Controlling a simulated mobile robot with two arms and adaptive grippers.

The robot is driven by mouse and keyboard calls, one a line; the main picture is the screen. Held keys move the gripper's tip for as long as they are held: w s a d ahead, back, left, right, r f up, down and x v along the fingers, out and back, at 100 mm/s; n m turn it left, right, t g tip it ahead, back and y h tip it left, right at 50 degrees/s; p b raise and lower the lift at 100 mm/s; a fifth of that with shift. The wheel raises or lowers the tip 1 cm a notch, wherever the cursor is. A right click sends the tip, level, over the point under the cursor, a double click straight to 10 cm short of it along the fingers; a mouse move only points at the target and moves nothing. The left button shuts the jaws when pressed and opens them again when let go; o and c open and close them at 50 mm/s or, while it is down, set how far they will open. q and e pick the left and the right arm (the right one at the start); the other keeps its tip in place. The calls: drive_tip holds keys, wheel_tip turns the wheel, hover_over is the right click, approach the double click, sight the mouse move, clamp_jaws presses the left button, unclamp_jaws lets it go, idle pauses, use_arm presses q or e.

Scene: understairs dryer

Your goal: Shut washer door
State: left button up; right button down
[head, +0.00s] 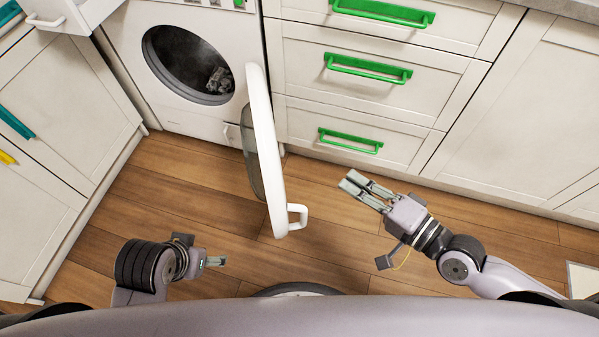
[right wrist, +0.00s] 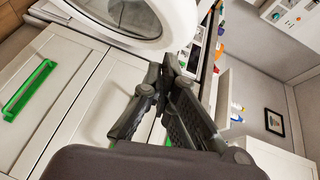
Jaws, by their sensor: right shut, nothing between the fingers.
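The white washer (head: 200,72) stands at the upper left in the head view, its round drum opening dark with a grey item inside. Its round washer door (head: 262,140) is swung wide open toward me, seen nearly edge-on, with a white handle (head: 297,217) at its near end. Part of a white ring with glass, likely the door (right wrist: 150,22), shows at the top of the right wrist view. My right gripper (head: 366,190) is shut and empty, to the right of the door and apart from it. My left gripper (head: 216,262) is low at the left; its fingers are too small to judge.
White drawers with green handles (head: 368,68) stand right of the washer. A white cabinet (head: 70,110) with teal and yellow handles is at the left. An open drawer (head: 70,14) juts out at the upper left. Wooden floor (head: 180,190) is clear around the door.

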sight(269, 148)
drive_tip(key=w+a+f, duration=0.1)
drive_tip(key=w+a, duration=0.5)
drive_tip(key=a, duration=0.5)
drive_tip(key=shift+w+a+f, duration=0.15)
drive_tip(key=shift+w+f, duration=0.2)
